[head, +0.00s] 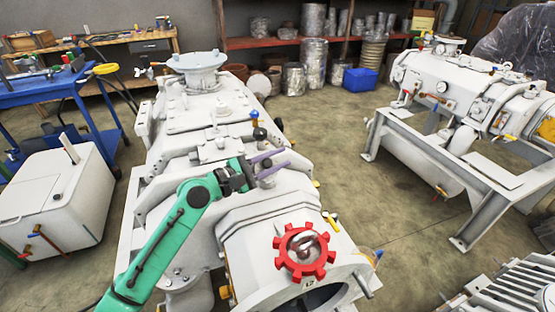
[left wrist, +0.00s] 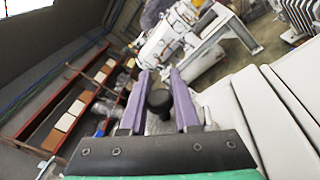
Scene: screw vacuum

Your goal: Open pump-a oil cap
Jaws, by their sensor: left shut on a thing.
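The oil cap (left wrist: 158,99) is a small black round knob between the two purple fingers of my left gripper (left wrist: 160,88) in the left wrist view. In the head view my left gripper (head: 275,163) is at the top of the large grey pump (head: 215,155), and its green arm reaches in from the lower left. The fingers are shut on the cap, one on each side. The cap is mostly hidden by the fingers in the head view, so whether it is still seated cannot be told. My right gripper is not in view.
A black ball knob (head: 260,133) stands on the pump just behind the gripper. A red handwheel (head: 305,251) sits on the pump's near end. A white tank (head: 55,195) and blue cart (head: 60,95) stand left. Another grey machine (head: 445,90) stands right, across open floor.

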